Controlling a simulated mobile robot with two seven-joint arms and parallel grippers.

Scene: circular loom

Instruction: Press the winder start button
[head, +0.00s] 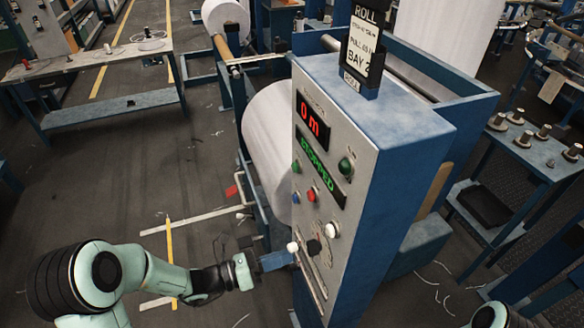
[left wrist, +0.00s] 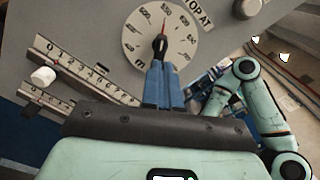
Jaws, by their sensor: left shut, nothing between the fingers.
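The winder's control panel (head: 305,145) faces left on a blue cabinet (head: 385,130). A red display (head: 312,120) reads 0 m and a green one (head: 319,158) reads STOPPED. The panel has a green button (head: 296,166), a green knob or lamp (head: 347,166), a red button (head: 311,195) and a blue one (head: 296,197). Their labels are too small to read. My left gripper (head: 290,258) is shut and empty, low at the panel, below the buttons. In the left wrist view, its blue fingers (left wrist: 163,70) point at the dial's black knob (left wrist: 160,46); contact is unclear.
The dial (left wrist: 187,45) and a scale with a white slider knob (left wrist: 43,76) are near the fingers. A large white roll (head: 268,145) stands behind the panel. A workbench (head: 100,65) is at far left; a side table (head: 535,150) with spools is at right.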

